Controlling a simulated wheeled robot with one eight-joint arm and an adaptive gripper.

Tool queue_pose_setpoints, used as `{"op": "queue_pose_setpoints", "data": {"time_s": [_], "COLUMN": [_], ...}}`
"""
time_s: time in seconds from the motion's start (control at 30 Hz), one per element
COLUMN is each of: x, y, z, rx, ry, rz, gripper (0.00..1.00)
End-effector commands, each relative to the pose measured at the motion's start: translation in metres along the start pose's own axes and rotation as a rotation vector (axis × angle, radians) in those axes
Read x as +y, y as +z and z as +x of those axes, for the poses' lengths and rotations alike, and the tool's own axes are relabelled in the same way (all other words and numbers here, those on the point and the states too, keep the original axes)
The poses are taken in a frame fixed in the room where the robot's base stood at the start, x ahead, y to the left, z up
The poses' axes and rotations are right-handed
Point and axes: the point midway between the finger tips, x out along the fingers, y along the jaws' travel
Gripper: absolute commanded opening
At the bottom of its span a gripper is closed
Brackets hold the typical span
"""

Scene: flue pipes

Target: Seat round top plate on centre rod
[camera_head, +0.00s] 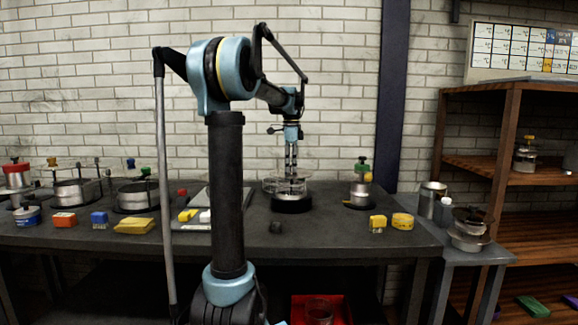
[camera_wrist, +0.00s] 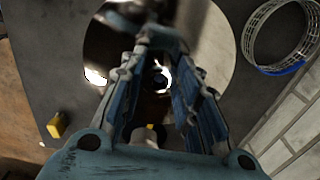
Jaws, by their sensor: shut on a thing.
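The round top plate (camera_wrist: 215,45) is a large shiny disc that fills much of the upper wrist view, with a small bright-ringed centre. My gripper (camera_wrist: 160,78) points down over its middle and is shut on the plate's centre; the contact is partly hidden by the fingers. In the head view my gripper (camera_head: 291,165) is upright directly above a clear, ringed assembly on a round black base (camera_head: 291,204). The centre rod is hidden beneath the plate and gripper. I cannot tell whether the plate touches the rod.
A wire ring with a blue part (camera_wrist: 285,35) lies beside the plate. A yellow block (camera_wrist: 55,125) is at the lower left.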

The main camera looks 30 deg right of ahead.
Motion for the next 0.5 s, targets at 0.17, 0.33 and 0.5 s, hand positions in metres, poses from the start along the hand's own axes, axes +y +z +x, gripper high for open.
{"op": "queue_pose_setpoints", "data": {"time_s": [0.17, 0.33, 0.5], "x": [0.0000, 0.0000, 0.0001], "y": [0.0000, 0.0000, 0.0000], "z": [0.0039, 0.0072, 0.0104], "rx": [0.000, 0.000, 0.000], "ry": [0.000, 0.000, 0.000], "rz": [0.000, 0.000, 0.000], "gripper": [0.02, 0.02, 0.02]}}
